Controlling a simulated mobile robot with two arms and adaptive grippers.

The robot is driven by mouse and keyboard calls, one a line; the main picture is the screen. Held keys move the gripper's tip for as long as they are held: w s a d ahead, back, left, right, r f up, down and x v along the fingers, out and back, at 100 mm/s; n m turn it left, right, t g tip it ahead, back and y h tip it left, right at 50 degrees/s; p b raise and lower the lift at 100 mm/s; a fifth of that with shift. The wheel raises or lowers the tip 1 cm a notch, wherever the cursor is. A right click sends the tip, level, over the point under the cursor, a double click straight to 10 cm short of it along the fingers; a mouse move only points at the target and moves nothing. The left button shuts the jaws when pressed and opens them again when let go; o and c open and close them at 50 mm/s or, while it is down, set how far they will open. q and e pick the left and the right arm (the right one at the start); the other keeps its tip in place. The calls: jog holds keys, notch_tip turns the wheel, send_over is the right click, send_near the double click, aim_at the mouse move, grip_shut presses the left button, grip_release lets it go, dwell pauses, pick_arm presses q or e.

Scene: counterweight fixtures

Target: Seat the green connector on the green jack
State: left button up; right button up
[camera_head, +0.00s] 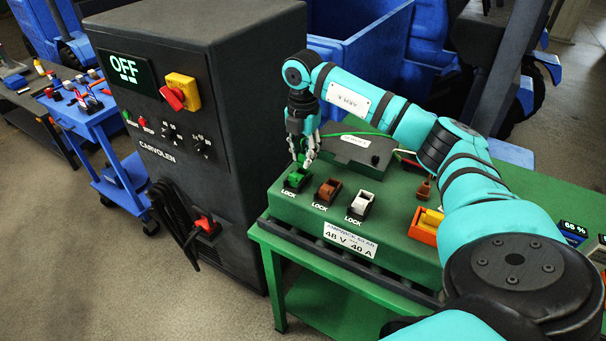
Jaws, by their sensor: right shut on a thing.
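The green jack (294,181) is at the left end of a row on the green battery unit, with a LOCK label in front of it. My right gripper (304,155) points down just above and behind this jack. It is shut on the green connector, which is mostly hidden between the fingers. A thin green cable (345,134) runs from the gripper to the right. I cannot tell whether the connector touches the jack. My left gripper is not in view.
A brown jack (327,192) and a white jack (360,205) stand to the right on the battery unit (395,236). A dark charger cabinet (215,110) showing OFF rises close on the left. An orange box (425,227) sits right of the jacks.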

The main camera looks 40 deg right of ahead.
jog(key=shift+f, duration=0.2)
dwell(0.5)
jog(key=shift+f, duration=0.65)
dwell(0.3)
jog(key=shift+f+b, duration=0.35)
jog(key=shift+f, duration=0.15)
dwell(0.4)
